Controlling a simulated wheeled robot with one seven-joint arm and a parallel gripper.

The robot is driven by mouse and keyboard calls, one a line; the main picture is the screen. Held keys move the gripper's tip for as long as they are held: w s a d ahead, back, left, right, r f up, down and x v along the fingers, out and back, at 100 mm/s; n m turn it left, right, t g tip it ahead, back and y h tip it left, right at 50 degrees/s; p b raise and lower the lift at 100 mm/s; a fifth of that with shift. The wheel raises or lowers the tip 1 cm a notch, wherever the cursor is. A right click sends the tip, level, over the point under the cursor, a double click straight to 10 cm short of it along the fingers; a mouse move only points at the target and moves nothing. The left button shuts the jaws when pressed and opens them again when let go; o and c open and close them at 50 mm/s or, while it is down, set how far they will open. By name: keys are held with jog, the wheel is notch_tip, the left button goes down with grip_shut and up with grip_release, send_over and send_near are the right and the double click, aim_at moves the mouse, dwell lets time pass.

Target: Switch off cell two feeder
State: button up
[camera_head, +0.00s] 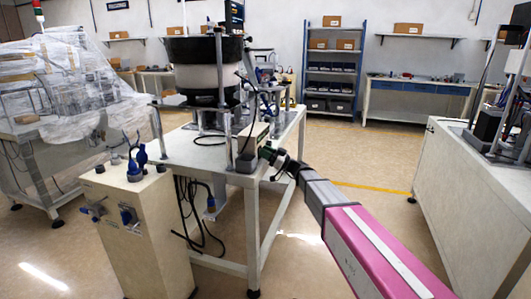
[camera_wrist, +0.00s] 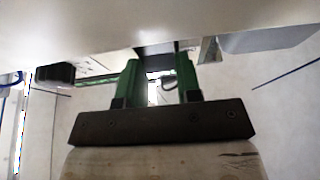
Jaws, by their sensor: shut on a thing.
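The bowl feeder (camera_head: 205,70) has a black bowl on a pale body and stands on the white table (camera_head: 185,150). A small pale control box (camera_head: 255,137) stands at the table's front right corner. My gripper (camera_head: 266,152) reaches the box's front from the right. In the wrist view my green fingers (camera_wrist: 157,75) are shut on a small dark part (camera_wrist: 156,48) at a pale surface (camera_wrist: 150,22). I take it as the feeder's switch, but its shape, setting and any cell label are not readable.
A beige cabinet (camera_head: 140,225) with blue fittings stands at the front left. A plastic-wrapped machine (camera_head: 65,80) is at the far left, and a white bench (camera_head: 455,190) is at the right. Dark cables (camera_head: 190,215) hang under the table. The floor behind my arm is clear.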

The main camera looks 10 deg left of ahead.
jog(key=o, duration=0.9)
jog(key=v, duration=1)
jog(key=shift+s+d+f, duration=0.1)
jog(key=shift+d, duration=0.25)
